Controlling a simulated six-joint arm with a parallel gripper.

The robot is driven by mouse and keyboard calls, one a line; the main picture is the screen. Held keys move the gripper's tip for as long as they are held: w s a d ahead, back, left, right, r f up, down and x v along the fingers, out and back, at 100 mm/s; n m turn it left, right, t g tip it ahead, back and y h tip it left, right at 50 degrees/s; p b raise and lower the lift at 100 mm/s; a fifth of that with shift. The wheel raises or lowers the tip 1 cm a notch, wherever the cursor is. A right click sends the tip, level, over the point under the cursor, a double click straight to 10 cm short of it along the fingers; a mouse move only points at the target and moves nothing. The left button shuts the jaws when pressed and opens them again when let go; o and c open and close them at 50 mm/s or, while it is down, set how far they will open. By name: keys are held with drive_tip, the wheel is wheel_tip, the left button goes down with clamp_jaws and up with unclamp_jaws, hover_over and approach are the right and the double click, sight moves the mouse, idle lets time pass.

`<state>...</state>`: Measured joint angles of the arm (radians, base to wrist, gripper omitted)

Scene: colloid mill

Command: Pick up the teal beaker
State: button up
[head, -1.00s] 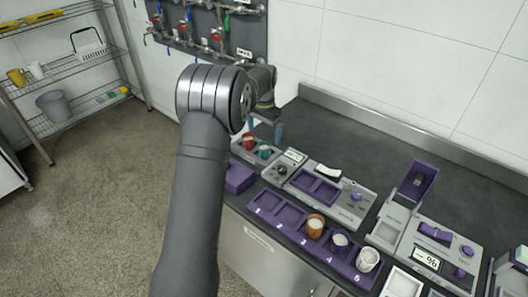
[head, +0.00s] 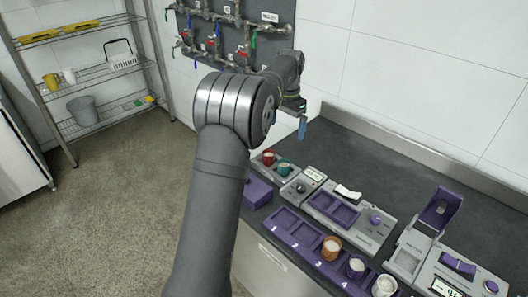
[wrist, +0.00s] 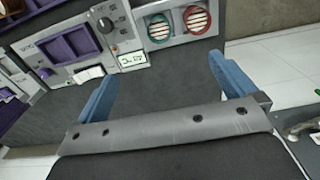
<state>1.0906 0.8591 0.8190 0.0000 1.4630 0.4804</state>
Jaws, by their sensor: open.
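The teal beaker (head: 284,169) sits in a grey holder on the bench, just right of a red beaker (head: 269,158). In the wrist view the teal beaker (wrist: 158,27) shows from above, with a pale striped inside, near the top edge beside the red beaker (wrist: 196,18). My gripper (wrist: 162,78) has its two blue fingers spread wide with nothing between them. The teal beaker lies beyond the fingertips, apart from them. In the head view my gripper (head: 302,128) hangs above and behind the beakers, partly hidden by my own arm.
A grey device with a knob (head: 303,186) stands right of the beakers. A purple numbered rack (head: 290,228) holds several cups along the front edge. A purple box (head: 257,192) is nearby. Valves and pipes (head: 235,40) are on the wall. The rear bench is clear.

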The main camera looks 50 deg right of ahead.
drive_tip(key=shift+r, duration=0.1)
drive_tip(key=c, duration=1.1)
drive_tip(key=n+t+h, duration=0.3)
drive_tip(key=n, duration=0.7)
hover_over(284, 164)
drive_tip(key=s+a, duration=0.2)
drive_tip(key=f, duration=1.2)
drive_tip(key=shift+s+a+f, duration=0.2)
drive_tip(key=shift+f, duration=0.05)
drive_tip(key=shift+a+x, duration=0.2)
drive_tip(key=shift+x, duration=2.4)
